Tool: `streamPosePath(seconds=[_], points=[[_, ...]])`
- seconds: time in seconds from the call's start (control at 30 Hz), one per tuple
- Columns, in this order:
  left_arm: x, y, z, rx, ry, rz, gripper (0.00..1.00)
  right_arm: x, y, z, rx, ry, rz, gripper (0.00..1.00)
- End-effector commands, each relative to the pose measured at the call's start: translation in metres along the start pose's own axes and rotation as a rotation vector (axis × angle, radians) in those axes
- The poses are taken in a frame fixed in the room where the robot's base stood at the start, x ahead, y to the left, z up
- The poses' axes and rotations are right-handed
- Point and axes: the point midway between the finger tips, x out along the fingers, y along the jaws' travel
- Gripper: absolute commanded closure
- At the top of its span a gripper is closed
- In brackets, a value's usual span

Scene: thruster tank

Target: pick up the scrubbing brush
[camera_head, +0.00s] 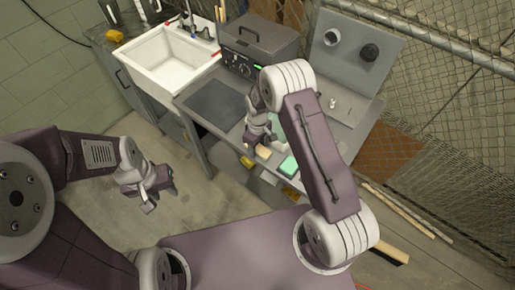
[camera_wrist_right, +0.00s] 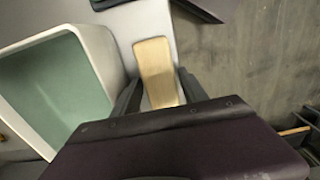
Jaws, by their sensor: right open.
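The scrubbing brush shows as a pale wooden block (camera_head: 263,152) near the front edge of the workbench; it also shows in the right wrist view (camera_wrist_right: 156,65). Its bristles are not visible. My right gripper (camera_wrist_right: 160,92) is open, with a dark finger on either side of the brush's near end. Whether the fingers touch it I cannot tell. In the head view my right gripper (camera_head: 257,140) is right at the brush, partly hidden by its own wrist. My left gripper (camera_head: 154,190) hangs over the floor, away from the bench; its finger gap is unclear.
A white tray with a green inside (camera_wrist_right: 62,85) stands close beside the brush. A dark mat (camera_head: 214,104), a grey control box (camera_head: 258,45) and a white sink (camera_head: 168,60) lie further left and back.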

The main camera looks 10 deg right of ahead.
Motion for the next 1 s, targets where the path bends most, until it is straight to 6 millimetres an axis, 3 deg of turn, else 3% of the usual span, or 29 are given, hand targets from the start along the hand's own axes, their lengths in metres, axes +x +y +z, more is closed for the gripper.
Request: streamPosePath(seconds=[0.07, 0.27, 0.57, 0.8, 1.0], points=[[0.0, 0.0, 0.0, 0.0, 0.0, 0.0, 0.64, 0.0, 0.0, 0.0, 0.0, 0.0, 0.0, 0.49], [0.0, 0.0, 0.0, 0.0, 0.0, 0.0, 0.64, 0.0, 0.0, 0.0, 0.0, 0.0, 0.0, 1.0], [0.003, 0.0, 0.0, 0.0, 0.0, 0.0, 0.64, -0.01, 0.001, -0.001, 0.0, 0.004, 0.002, 1.0], [0.012, 0.0, 0.001, 0.0, 0.0, 0.0, 0.64, -0.067, 0.001, -0.002, 0.0, 0.006, 0.003, 1.0], [0.014, 0.0, 0.002, 0.0, 0.0, 0.0, 0.64, -0.097, 0.0, 0.0, 0.0, 0.002, 0.001, 1.0]])
